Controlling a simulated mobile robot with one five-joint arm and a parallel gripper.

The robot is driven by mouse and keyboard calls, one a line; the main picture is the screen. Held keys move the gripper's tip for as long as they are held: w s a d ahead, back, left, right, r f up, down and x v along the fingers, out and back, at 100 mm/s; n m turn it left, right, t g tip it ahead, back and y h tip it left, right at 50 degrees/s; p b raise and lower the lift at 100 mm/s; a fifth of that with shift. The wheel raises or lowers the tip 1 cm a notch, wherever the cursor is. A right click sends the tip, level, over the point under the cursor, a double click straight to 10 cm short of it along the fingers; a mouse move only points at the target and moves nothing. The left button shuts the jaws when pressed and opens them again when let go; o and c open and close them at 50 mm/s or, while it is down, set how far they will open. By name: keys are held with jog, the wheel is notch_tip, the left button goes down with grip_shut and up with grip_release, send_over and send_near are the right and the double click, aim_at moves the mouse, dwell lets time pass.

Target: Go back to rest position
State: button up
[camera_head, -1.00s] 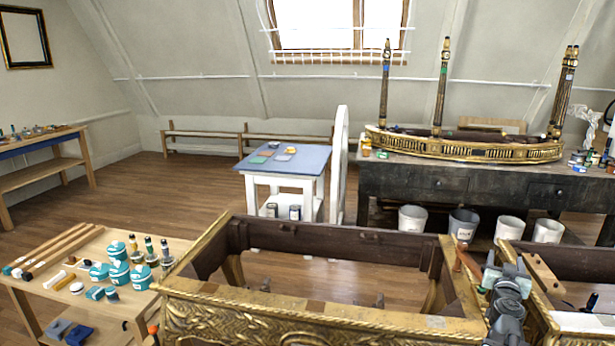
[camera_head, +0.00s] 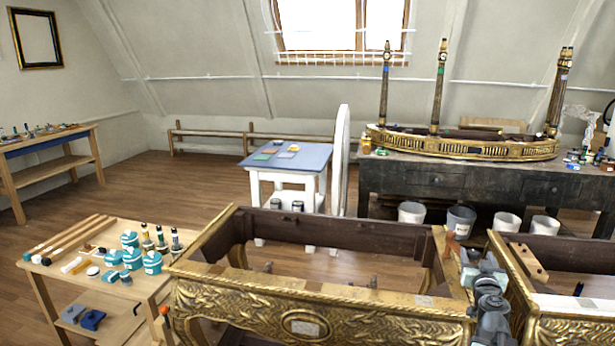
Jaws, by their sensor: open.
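My gripper (camera_head: 470,264) is at the lower right, at the end of my grey arm. It appears above the right end of the gilt console frame (camera_head: 306,324), between that frame and a second gilt frame at the right. Its jaws are open, though the fingertips are small and partly hidden by the arm. I see no object held. A reddish-brown piece (camera_head: 452,246) shows just beyond the gripper; I cannot tell whether they touch.
A wooden table (camera_head: 70,263) with teal jars (camera_head: 131,257) and brushes stands at the left. The second gilt frame (camera_head: 570,322) is close at the right. A blue-topped table (camera_head: 300,153) and a dark workbench (camera_head: 450,178) stand behind. Open floor (camera_head: 150,195) lies at the left.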

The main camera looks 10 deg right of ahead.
jog(key=w+a+f+n+g+y, duration=0.1)
jog(key=w+a+f+n+y, duration=0.15)
jog(key=a, duration=0.65)
jog(key=w+a+f+n+g+y, duration=0.1)
jog(key=w+a+f+n+y, duration=0.2)
jog(key=a, duration=0.7)
jog(key=w+a+f+n+g+y, duration=0.1)
jog(key=w+a+f+y, duration=0.3)
jog(key=a, duration=0.5)
jog(key=s+a+f+g+y, duration=0.1)
jog(key=s+a+f+g, duration=0.3)
jog(key=a, duration=0.3)
jog(key=s+a+f+g+y, duration=0.1)
jog(key=s+a+f+g, duration=0.15)
jog(key=a+f, duration=0.3)
jog(key=s+a+f+g+h, duration=0.3)
jog(key=s+a+f+g, duration=0.15)
jog(key=s, duration=0.45)
jog(key=s+f+g+b, duration=0.2)
jog(key=s+f+b, duration=0.2)
jog(key=f+b, duration=0.7)
notch_tip(320, 180, up, 18)
jog(key=p, duration=1.7)
jog(key=shift+a+f+m, duration=0.15)
jog(key=shift+f+m, duration=0.1)
jog(key=shift+m, duration=0.1)
